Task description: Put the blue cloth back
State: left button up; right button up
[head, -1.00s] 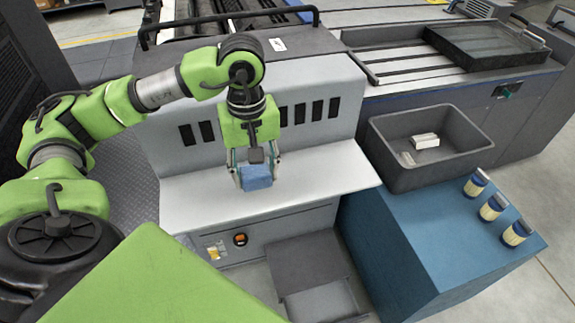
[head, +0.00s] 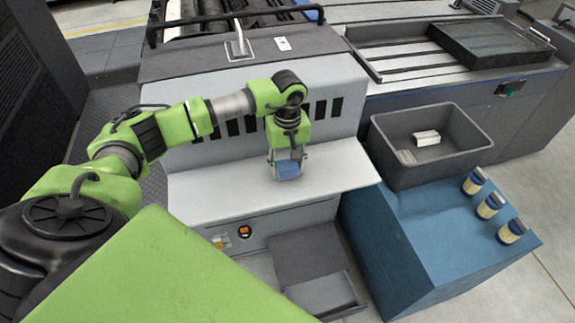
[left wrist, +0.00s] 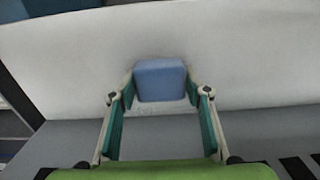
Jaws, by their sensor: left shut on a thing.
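The blue cloth (head: 288,172) is a small folded block over the light grey shelf (head: 225,197) of the machine. It also shows in the left wrist view (left wrist: 160,80). My left gripper (head: 287,164) points down and is shut on the blue cloth, with a finger on either side of it. I cannot tell whether the cloth touches the shelf. My right gripper is in neither view.
A dark grey bin (head: 440,178) holding small light items stands right of the shelf on a blue cabinet (head: 400,250). Several jars (head: 489,205) line the cabinet's right side. The slotted machine front (head: 335,95) rises behind the shelf. Much of the shelf is bare.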

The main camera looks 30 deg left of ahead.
pick_arm(q)
jog(key=shift+f, duration=0.5)
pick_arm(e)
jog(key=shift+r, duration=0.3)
pick_arm(q)
jog(key=shift+f, duration=0.2)
jog(key=o, duration=1.1)
jog(key=shift+c, duration=0.2)
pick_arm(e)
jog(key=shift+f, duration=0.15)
pick_arm(q)
jog(key=shift+r, duration=0.1)
